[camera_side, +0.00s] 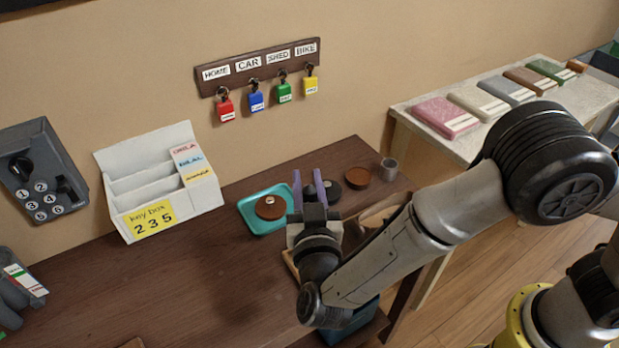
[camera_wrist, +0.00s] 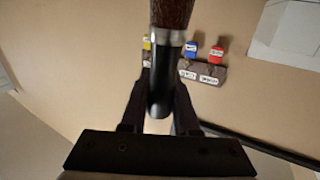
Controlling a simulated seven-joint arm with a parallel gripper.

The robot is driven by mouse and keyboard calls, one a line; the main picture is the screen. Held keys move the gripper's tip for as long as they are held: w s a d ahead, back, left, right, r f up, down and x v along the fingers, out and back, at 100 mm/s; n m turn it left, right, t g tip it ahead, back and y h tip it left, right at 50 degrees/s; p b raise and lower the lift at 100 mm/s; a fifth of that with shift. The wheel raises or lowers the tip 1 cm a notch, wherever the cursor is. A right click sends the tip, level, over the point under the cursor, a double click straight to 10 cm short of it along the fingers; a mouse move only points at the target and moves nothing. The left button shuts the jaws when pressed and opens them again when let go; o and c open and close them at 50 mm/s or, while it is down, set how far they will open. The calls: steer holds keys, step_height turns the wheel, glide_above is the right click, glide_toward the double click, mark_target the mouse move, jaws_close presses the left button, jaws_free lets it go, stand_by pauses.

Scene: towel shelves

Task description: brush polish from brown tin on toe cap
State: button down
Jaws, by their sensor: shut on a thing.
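My gripper (camera_side: 308,190), with purple fingers pointing up in the side view, is above the table's right part, beside the teal tray. In the wrist view my gripper (camera_wrist: 160,105) is shut on a brush (camera_wrist: 161,75) with a black handle, silver collar and brown bristles; the brush is hard to make out in the side view. A brown round tin (camera_side: 357,178) stands behind and right of the gripper. A black round tin (camera_side: 332,190) is close behind the fingers. A tan shape (camera_side: 376,220), perhaps the shoe, is mostly hidden by my arm; its toe cap cannot be made out.
The teal tray (camera_side: 246,224) holds a brown disc (camera_side: 270,207). A grey cup (camera_side: 389,169) stands at the back right. A white letter rack (camera_side: 150,190) is at left, and a key rack (camera_side: 258,65) hangs on the wall. The table's middle front is clear.

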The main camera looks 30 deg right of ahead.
mark_target(305, 199)
steer(key=s+f, duration=0.1)
steer(key=f, duration=0.1)
steer(key=s+f, duration=0.1)
steer(key=f, duration=0.4)
steer(key=shift+s+a+f, duration=0.1)
steer(key=shift+s+f, duration=0.2)
steer(key=shift+s, duration=0.1)
steer(key=shift+w, duration=0.15)
steer(key=shift+a+f, duration=0.15)
steer(key=shift+a, duration=0.8)
steer(key=shift+r, duration=4.1)
